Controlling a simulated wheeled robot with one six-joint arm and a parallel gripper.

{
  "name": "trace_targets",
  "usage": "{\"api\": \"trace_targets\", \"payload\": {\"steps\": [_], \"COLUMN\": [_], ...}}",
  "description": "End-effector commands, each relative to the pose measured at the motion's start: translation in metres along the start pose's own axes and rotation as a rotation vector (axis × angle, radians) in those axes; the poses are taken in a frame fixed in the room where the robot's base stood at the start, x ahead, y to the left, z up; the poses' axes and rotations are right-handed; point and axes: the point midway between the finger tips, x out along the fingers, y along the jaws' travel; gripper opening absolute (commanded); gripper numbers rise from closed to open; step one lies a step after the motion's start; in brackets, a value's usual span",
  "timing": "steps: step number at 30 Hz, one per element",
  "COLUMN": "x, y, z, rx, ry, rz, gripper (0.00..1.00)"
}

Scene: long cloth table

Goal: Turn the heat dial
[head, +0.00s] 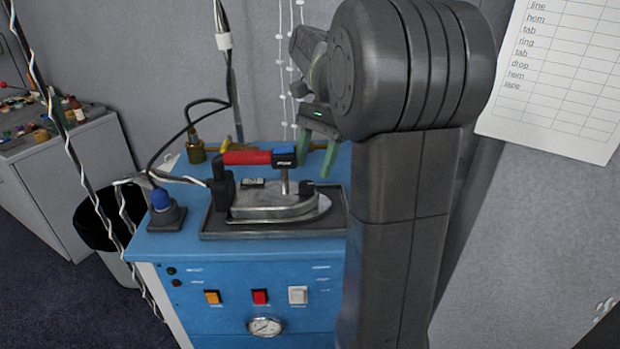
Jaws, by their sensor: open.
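A steam iron (275,205) with a red handle and a blue-and-black front end rests on a dark tray (225,237) on the blue station. I cannot make out for sure which part is the heat dial; the iron's parts under the handle are small here. Nothing shows between the fingers. I cannot tell whether they touch the iron. My arm hides the right side of the station.
The station's front has an orange switch (212,297), a red switch (260,297), a white switch (298,295) and a round gauge (265,326). A blue-topped fitting (161,200) with a black cable stands left. A brass part (195,147) stands behind. A bin (108,215) stands left.

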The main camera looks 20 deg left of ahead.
Motion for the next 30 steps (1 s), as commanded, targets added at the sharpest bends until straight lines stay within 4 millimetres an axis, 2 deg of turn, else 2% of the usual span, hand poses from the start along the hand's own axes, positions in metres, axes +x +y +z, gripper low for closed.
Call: {"api": "trace_targets", "payload": {"steps": [1,6,11,18,19,25,26,30], "x": [0.01,0.03,0.038,0.039,0.039,0.039,0.039,0.038], "y": [0.001,0.0,0.0,0.0,0.0,0.0,0.0,0.0], "z": [0.001,0.0,0.0,0.0,0.0,0.0,0.0,0.0], "rx": [-0.001,-0.001,-0.001,-0.001,-0.001,-0.001,-0.001,0.003], "ry": [-0.002,-0.001,0.0,0.0,0.0,0.0,0.0,0.0], "rz": [0.003,0.002,0.0,0.0,0.0,0.0,0.0,-0.001], "gripper": [0.53,0.53,0.53,0.53,0.51,0.12,0.08,0.08]}}
